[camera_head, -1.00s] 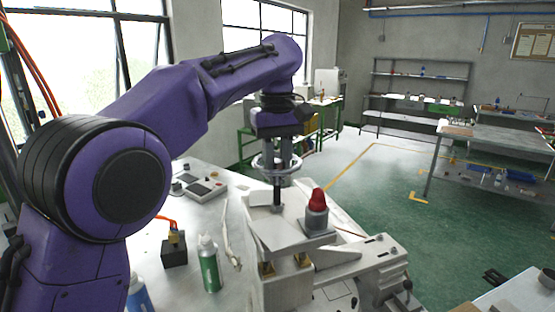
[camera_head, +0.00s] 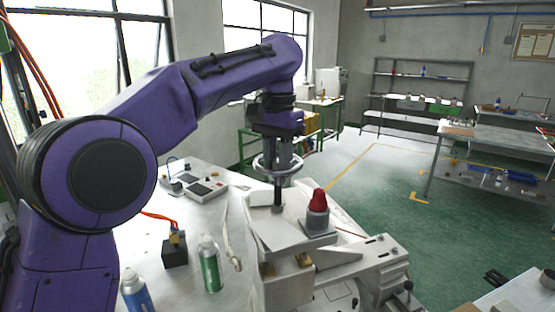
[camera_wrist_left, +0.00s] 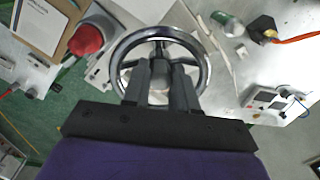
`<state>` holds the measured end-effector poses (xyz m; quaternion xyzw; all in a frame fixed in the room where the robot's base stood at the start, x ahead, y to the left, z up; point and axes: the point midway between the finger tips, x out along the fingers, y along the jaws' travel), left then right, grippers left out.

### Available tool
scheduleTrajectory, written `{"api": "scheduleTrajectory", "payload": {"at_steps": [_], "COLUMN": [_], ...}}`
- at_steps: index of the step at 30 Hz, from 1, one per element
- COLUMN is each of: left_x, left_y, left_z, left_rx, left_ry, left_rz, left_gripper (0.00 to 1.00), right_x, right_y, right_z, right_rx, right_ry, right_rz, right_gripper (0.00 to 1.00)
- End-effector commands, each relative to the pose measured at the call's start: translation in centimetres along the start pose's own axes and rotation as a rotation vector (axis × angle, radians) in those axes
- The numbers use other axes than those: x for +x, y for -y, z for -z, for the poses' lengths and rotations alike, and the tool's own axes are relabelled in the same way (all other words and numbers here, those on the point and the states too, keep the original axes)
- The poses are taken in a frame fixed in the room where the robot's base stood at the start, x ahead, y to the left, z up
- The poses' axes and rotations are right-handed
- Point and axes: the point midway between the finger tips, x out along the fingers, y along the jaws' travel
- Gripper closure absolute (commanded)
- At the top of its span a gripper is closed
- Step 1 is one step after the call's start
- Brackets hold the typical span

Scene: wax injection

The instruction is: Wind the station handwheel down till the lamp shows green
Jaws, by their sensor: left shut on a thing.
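The handwheel (camera_head: 264,166) is a metal ring with spokes on a dark upright spindle above the pale station (camera_head: 290,234). My left gripper (camera_head: 279,172) comes down over it from above, fingers pointing down. In the left wrist view the gripper (camera_wrist_left: 161,92) is shut on the hub at the middle of the handwheel (camera_wrist_left: 204,72). The lamp (camera_head: 318,201) stands on a grey base just right of the spindle. It looks red, and it also shows red in the left wrist view (camera_wrist_left: 86,40). My right gripper is not in view.
A green-labelled bottle (camera_head: 210,265) and a blue bottle (camera_head: 136,292) stand on the bench left of the station. A dark block with an orange cable (camera_head: 174,250) and a grey keypad box (camera_head: 207,190) are behind them. Open floor lies to the right.

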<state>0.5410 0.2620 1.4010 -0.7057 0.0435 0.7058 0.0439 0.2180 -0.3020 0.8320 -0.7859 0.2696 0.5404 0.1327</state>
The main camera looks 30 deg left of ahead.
Motion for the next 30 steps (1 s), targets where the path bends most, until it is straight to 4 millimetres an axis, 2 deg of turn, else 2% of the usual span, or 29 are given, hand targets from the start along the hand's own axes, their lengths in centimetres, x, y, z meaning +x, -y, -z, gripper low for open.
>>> {"api": "scheduleTrajectory", "payload": {"at_steps": [30], "left_x": [-0.25], "left_y": [0.07], "left_z": [0.03], "left_rx": [0.962], "left_ry": [-0.006], "left_rz": [0.002], "left_gripper": [1.0], "right_x": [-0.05], "right_y": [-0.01], "right_z": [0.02], "right_rx": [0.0], "right_ry": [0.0], "right_rz": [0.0], "right_gripper": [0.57]}}
